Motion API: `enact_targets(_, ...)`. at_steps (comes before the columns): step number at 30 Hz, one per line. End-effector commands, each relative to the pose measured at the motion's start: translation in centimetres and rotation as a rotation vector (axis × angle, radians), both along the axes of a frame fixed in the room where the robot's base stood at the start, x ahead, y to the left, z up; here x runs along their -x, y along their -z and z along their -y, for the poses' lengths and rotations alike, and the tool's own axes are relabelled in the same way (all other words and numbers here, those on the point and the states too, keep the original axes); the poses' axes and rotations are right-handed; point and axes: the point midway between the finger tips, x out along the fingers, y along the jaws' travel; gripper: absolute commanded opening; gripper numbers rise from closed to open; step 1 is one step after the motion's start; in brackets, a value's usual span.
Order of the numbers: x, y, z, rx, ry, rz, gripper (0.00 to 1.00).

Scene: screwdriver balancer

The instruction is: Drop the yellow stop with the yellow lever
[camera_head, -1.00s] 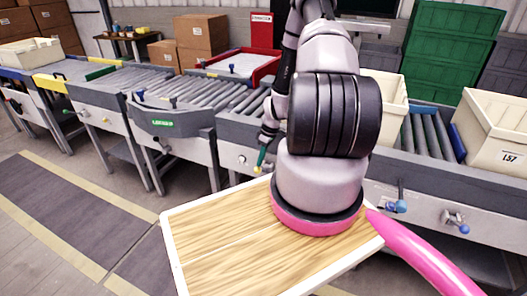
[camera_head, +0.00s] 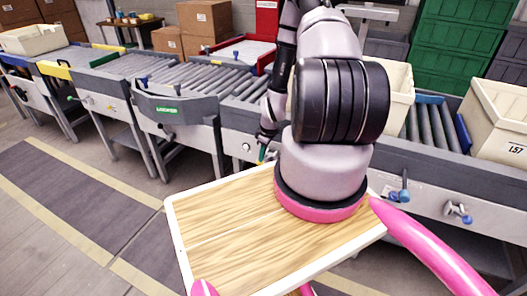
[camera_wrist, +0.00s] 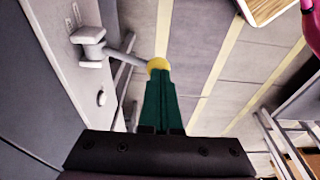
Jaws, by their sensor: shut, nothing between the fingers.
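The yellow lever's round knob (camera_wrist: 157,64) shows in the wrist view at the end of a grey rod. The rod runs left to a pale bracket (camera_wrist: 90,42) on the conveyor's side panel. My gripper (camera_wrist: 160,80) has green fingers, closed together and empty. Their tips overlap the lower part of the knob in the picture; I cannot tell whether they touch it. In the head view my gripper (camera_head: 262,154) is small, beside the conveyor front, with the knob hardly visible. A yellow piece (camera_head: 104,46) crosses the conveyor at the far left; I cannot tell whether it is the stop.
The roller conveyor (camera_head: 180,75) runs along the back. Blue-knobbed levers (camera_head: 459,211) stick out of its front at right. A cream crate (camera_head: 497,110) stands on it. My wooden tray top (camera_head: 235,225) is in front. Open floor (camera_head: 75,205) lies at left.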

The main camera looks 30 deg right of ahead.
Motion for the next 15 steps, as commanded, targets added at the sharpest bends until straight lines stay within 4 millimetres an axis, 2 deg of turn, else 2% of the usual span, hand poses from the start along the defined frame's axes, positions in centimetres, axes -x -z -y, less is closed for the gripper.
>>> enact_targets(6, 1.2, 2.6, -1.5, 0.153, -0.012, 0.112, 0.00)
enact_targets(15, 1.8, 6.5, -2.3, 0.381, -0.015, 0.291, 0.00)
